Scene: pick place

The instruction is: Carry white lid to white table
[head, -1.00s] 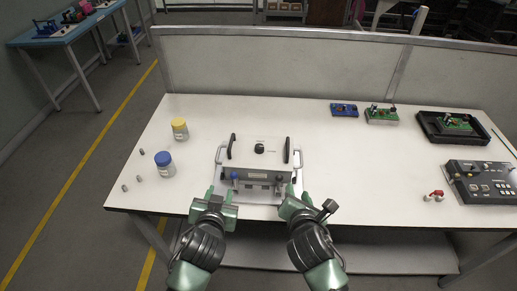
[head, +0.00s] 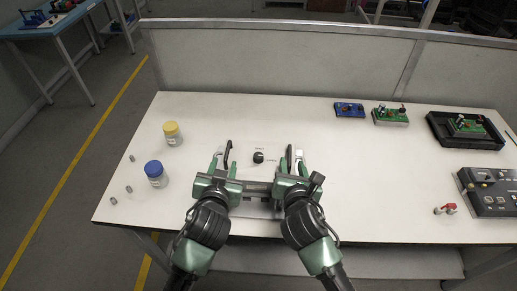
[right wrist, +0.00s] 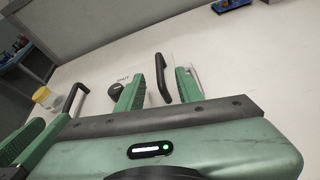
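The white lid (head: 259,170) is the top of a box-like device near the front of the white table (head: 350,180). It has a black knob (head: 258,157) in the middle and a black handle on each side. My left gripper (head: 222,166) is open at the left handle (head: 227,154), overlapping the device's front left. My right gripper (head: 292,164) is open at the right handle (head: 289,156). In the right wrist view its fingers stand apart, with the right handle (right wrist: 160,78) showing between them. Contact cannot be told. My grippers hide much of the device's front.
A yellow-capped jar (head: 173,134) and a blue-capped jar (head: 156,174) stand at left, with small metal pieces beside them. Circuit boards (head: 390,116), a black tray (head: 437,134) and a control box (head: 492,190) are at right. The table between is clear. A low partition (head: 280,62) runs behind.

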